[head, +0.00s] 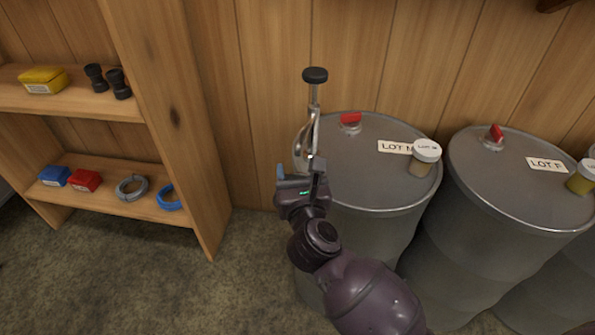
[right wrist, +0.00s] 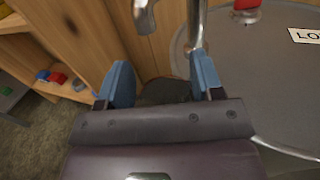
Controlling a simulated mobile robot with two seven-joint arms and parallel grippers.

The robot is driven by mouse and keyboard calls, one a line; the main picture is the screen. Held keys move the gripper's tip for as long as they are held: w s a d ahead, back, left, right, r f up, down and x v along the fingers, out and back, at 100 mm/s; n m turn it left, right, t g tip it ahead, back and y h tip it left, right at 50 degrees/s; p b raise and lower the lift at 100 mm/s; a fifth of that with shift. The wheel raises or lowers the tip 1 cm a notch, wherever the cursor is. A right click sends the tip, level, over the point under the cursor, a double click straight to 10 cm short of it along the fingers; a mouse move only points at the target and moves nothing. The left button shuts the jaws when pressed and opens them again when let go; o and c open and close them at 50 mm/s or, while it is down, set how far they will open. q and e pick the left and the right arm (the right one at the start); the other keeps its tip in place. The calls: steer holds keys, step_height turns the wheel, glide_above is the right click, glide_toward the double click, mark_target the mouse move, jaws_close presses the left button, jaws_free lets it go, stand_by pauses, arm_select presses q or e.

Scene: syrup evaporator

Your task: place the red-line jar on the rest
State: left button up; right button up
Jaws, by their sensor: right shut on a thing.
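My right gripper (head: 299,170) is raised at the left edge of the drum marked LOT M, beside a chrome rod with a black knob (head: 315,75) and a curved metal part (head: 302,148). In the right wrist view its blue fingers (right wrist: 162,85) stand well apart, with a dark patch between them. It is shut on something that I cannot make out. The rod (right wrist: 195,25) passes by the right finger, and a metal hook-like end (right wrist: 144,18) shows above. I see no red line on any jar, and cannot pick out the rest. My left gripper is not in view.
A lidded jar (head: 426,157) stands on the LOT M drum (head: 370,190), and another jar (head: 583,178) on the LOT F drum (head: 500,185). Both drums have red-topped fittings. A wooden shelf (head: 85,105) with small boxes and coils stands at left. Floor (head: 150,270) is clear.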

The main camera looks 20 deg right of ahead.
steer(key=o, duration=0.9)
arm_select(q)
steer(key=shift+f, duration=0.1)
arm_select(e)
steer(key=shift+o, duration=0.2)
arm_select(q)
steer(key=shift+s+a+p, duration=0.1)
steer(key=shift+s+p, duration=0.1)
steer(key=shift+p, duration=0.35)
arm_select(e)
steer(key=v, duration=1.2)
steer(key=shift+r, duration=0.15)
steer(key=shift+r, duration=0.1)
